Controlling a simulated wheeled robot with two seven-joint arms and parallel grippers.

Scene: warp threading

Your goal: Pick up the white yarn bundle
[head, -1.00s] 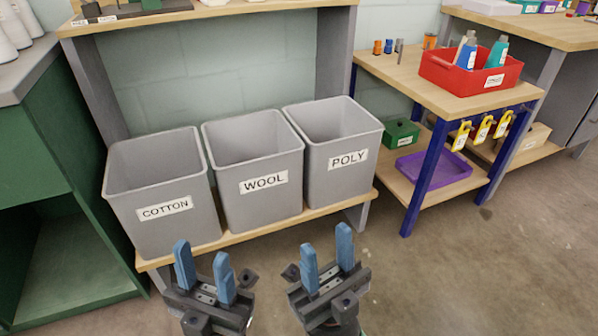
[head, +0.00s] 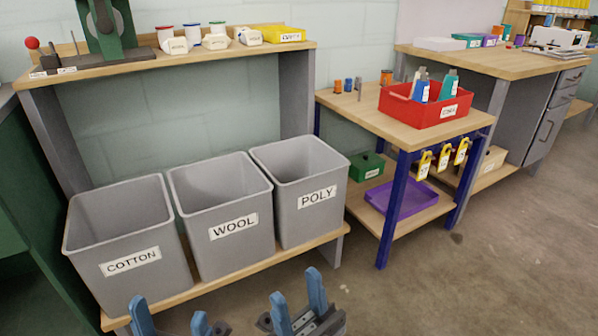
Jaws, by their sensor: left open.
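Several pale labelled pieces stand on the upper shelf in the head view: one at the left (head: 174,46), one in the middle (head: 216,41) and one at the right (head: 248,36). They are too small to tell which, if any, is the white yarn bundle. My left gripper (head: 170,322) is open and empty at the bottom edge, in front of the COTTON and WOOL bins. My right gripper (head: 298,302) is open and empty at the bottom, in front of the POLY bin. Both are far from the shelf, and the left one is partly cut off.
Grey bins marked COTTON (head: 125,230), WOOL (head: 222,200) and POLY (head: 300,180) stand on the low shelf. A yellow tray (head: 279,35) and a green device (head: 105,28) are on the upper shelf. A wooden side table holds a red box (head: 450,108). Floor at the right is clear.

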